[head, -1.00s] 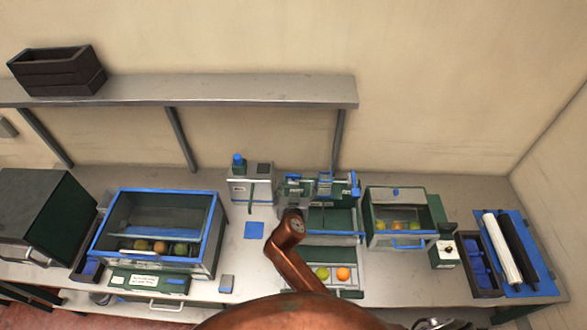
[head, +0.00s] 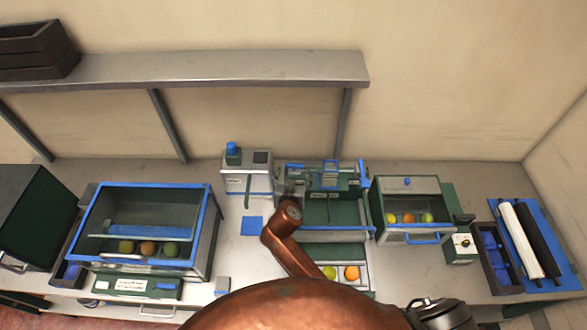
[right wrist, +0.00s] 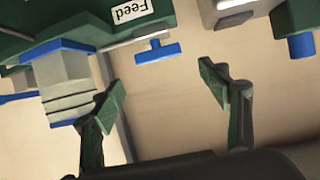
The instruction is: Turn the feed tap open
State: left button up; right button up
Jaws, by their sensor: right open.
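The feed tap shows in the right wrist view as a blue T-shaped handle (right wrist: 158,50) beside a white label reading "Feed" (right wrist: 131,12), which appears upside down. The tap belongs to the green machine (head: 335,210) at the middle of the bench. My right gripper (right wrist: 162,88) is open and empty, its two fingers spread. In the wrist view the handle lies ahead of the gap between the fingertips, apart from both. In the head view my copper arm reaches toward the machine's left side; the fingers are hard to make out there. My left gripper is out of view.
Left of the machine stands a white device (head: 246,184) with a blue-capped bottle. A blue-rimmed glass case (head: 208,225) with fruit is farther left. A smaller fruit bin (head: 408,236) stands to the right. A grey hopper with blue edges (right wrist: 62,88) is near one finger.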

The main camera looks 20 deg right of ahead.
aim_at(294, 165)
jog(key=x, duration=0.3)
jog(key=p+x, duration=0.1)
jog(key=x, duration=0.2)
jog(key=shift+w+d+f, duration=0.1)
jog(key=shift+w+f, duration=0.15)
jog(key=shift+f, duration=0.15)
jog(key=shift+w+d+f, duration=0.15)
jog(key=shift+w+f, duration=0.15)
jog(key=shift+w, duration=0.2)
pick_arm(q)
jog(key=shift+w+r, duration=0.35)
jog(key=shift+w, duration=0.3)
pick_arm(e)
jog(key=shift+c, duration=0.7)
